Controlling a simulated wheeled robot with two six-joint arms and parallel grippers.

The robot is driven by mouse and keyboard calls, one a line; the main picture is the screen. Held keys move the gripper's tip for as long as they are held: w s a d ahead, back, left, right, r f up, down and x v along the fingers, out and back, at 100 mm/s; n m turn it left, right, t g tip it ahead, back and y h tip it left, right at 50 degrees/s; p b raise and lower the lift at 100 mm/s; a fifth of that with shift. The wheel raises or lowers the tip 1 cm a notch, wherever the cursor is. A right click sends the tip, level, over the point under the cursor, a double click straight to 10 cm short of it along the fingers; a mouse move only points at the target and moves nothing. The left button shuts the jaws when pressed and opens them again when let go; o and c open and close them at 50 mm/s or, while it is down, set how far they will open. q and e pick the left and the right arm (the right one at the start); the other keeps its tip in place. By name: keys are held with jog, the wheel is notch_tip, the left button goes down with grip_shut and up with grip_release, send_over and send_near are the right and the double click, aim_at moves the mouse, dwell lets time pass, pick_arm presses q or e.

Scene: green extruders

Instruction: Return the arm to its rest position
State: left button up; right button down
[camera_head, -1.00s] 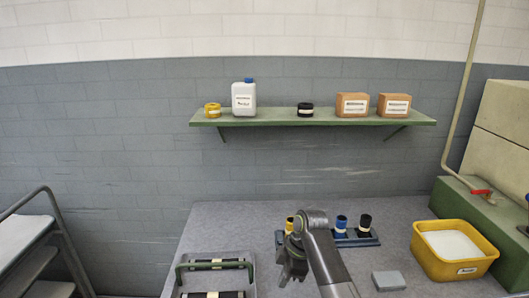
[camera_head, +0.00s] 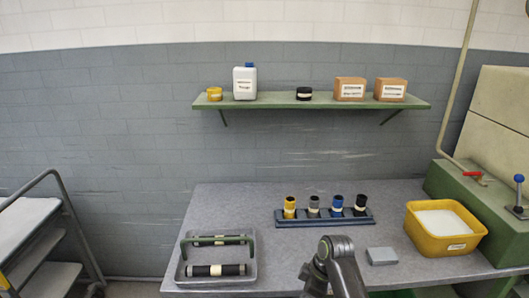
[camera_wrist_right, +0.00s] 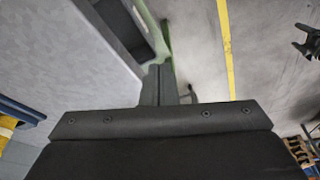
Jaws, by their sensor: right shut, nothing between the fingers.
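My right arm enters the head view from the bottom. Its gripper (camera_head: 314,278) hangs in front of the table's front edge, partly cut off by the frame. In the right wrist view the two fingers (camera_wrist_right: 167,86) are together with nothing between them. A dark claw-like part (camera_wrist_right: 308,42) at the right edge of that view looks like my left gripper. It is too small and cut off to tell how its fingers stand. My left arm does not show in the head view.
On the grey table stand a green-handled tray (camera_head: 180,272) with black rods, a blue rack (camera_head: 325,219) with several coloured rolls, a grey block (camera_head: 382,256) and a yellow bin (camera_head: 445,244). A green shelf (camera_head: 330,104) hangs behind. A cart (camera_head: 30,235) stands left.

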jog(key=s+d+f+m+t+h, duration=0.1)
jog(key=s+d+f+m, duration=0.25)
jog(key=s+d, duration=0.4)
jog(key=s+d+f+m+t+h, duration=0.1)
jog(key=s+d+f+m, duration=0.3)
jog(key=s, duration=0.6)
jog(key=s+d+r+m+h, duration=0.2)
jog(key=s+d+r+m, duration=0.15)
jog(key=s, duration=0.45)
jog(key=s+d+r+m+h, duration=0.1)
jog(key=s+d+r+m, duration=0.25)
jog(key=s, duration=0.55)
notch_tip(320, 180, down, 24)
jog(key=d+b, duration=0.1)
jog(key=d, duration=0.1)
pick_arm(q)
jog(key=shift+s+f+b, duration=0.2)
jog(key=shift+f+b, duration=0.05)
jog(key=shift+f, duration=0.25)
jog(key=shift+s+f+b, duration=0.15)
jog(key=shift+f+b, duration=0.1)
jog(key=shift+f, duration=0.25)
pick_arm(e)
jog(key=s+a+f+g+y, duration=0.1)
jog(key=s+f, duration=1.3)
jog(key=f, duration=0.4)
jog(key=shift+s+f+g, duration=0.15)
jog(key=shift+s+g, duration=0.15)
jog(key=shift+g, duration=0.1)
